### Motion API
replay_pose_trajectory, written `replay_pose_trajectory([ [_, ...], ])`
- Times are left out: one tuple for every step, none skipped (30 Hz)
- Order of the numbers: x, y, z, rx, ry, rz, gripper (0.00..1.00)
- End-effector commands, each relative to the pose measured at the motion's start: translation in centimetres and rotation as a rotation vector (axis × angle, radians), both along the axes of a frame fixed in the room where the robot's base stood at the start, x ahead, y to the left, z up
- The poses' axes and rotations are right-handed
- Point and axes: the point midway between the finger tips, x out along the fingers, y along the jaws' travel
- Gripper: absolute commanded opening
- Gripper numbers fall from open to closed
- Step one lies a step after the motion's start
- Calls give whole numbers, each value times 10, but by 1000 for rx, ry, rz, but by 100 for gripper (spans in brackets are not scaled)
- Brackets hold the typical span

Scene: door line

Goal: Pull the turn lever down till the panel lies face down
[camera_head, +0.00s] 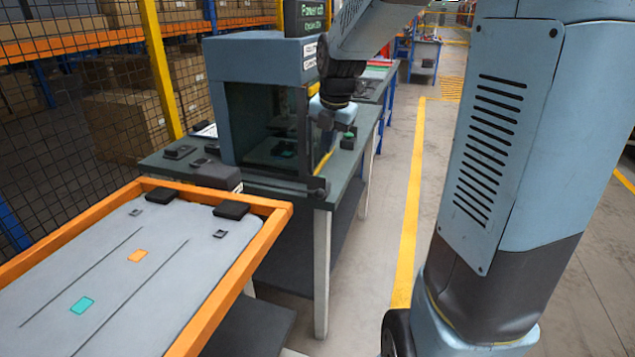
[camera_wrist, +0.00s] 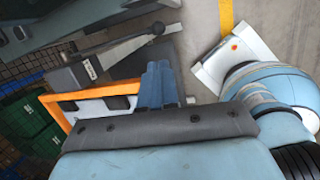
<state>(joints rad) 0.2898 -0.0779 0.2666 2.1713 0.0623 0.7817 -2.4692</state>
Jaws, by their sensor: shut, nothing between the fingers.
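The panel (camera_head: 165,240) is a grey sheet in an orange frame at the lower left of the head view, its side with orange and teal patches facing up. In the wrist view part of it shows at left (camera_wrist: 88,108). The turn lever (camera_wrist: 118,50) is a grey bar running from a dark labelled block to a black grip. In the head view the lever (camera_head: 280,182) lies along the bench's front edge, knob at its right end. My gripper (camera_wrist: 158,68) is shut and empty, apart from the lever's grip in the wrist view. In the head view its fingertips are unclear.
A blue-grey cabinet machine (camera_head: 268,55) stands on the dark bench (camera_head: 175,172), close to my arm. A wire fence (camera_head: 80,100) and racks with boxes are at left. The aisle floor with a yellow line (camera_head: 410,210) is clear.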

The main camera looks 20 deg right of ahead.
Motion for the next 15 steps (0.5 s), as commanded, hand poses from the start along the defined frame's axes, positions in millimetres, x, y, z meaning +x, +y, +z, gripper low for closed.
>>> replay_pose_trajectory([
  [4,0,-3,-5,3,33,0],
  [5,0,-4,-8,4,49,0],
  [6,0,-5,-12,5,66,0],
  [7,0,-6,-13,6,75,0],
  [8,0,-7,-15,7,82,0],
  [9,0,-9,-16,7,88,0],
  [9,0,-11,-16,7,89,0],
  [10,0,-14,-15,8,90,0],
  [11,0,-18,-15,8,89,0],
  [12,0,-22,-15,8,89,0],
  [13,0,-26,-15,9,88,0],
  [14,0,-32,-14,9,88,0],
  [15,0,-37,-14,10,88,0],
  [17,1,-43,-14,12,88,0],
  [19,1,-50,-14,10,88,0],
])
